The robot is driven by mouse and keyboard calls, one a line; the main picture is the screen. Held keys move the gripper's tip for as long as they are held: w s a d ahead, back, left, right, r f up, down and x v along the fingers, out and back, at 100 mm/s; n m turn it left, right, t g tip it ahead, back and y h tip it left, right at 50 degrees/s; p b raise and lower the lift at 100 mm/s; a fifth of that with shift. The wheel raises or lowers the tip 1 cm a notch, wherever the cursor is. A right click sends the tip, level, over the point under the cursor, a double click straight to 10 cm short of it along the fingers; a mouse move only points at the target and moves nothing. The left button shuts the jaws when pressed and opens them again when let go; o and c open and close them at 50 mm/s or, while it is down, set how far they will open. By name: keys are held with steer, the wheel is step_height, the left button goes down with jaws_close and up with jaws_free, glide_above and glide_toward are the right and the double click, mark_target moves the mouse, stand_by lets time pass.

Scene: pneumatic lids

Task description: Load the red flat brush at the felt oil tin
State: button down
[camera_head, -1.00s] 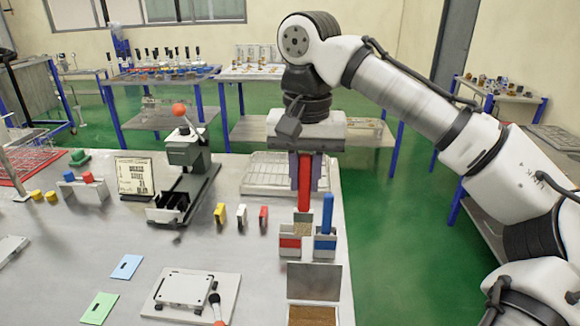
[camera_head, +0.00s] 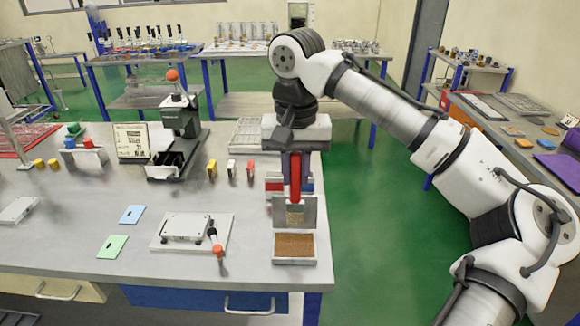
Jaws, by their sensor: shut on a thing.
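My gripper (camera_head: 295,170) is shut on the red handle of the red flat brush (camera_head: 295,180), which hangs upright with its tan bristles (camera_head: 295,214) pointing down. The felt oil tin (camera_head: 295,263) sits on the bench's near right part, with a brown felt pad (camera_head: 295,246) showing. Its grey lid (camera_head: 309,214) stands open at the back. The bristles show in front of the lid, above the felt. I see no contact with the felt.
The red and blue brush holders (camera_head: 273,184) stand behind the brush, partly hidden. The bench's right edge is close to the tin.

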mark_target(295, 202)
steer(key=shift+f+b, duration=2.75)
steer(key=shift+f, duration=0.85)
stand_by(0.5)
step_height(295, 202, up, 7)
steer(key=p, duration=0.7)
steer(key=shift+r, duration=0.1)
stand_by(0.4)
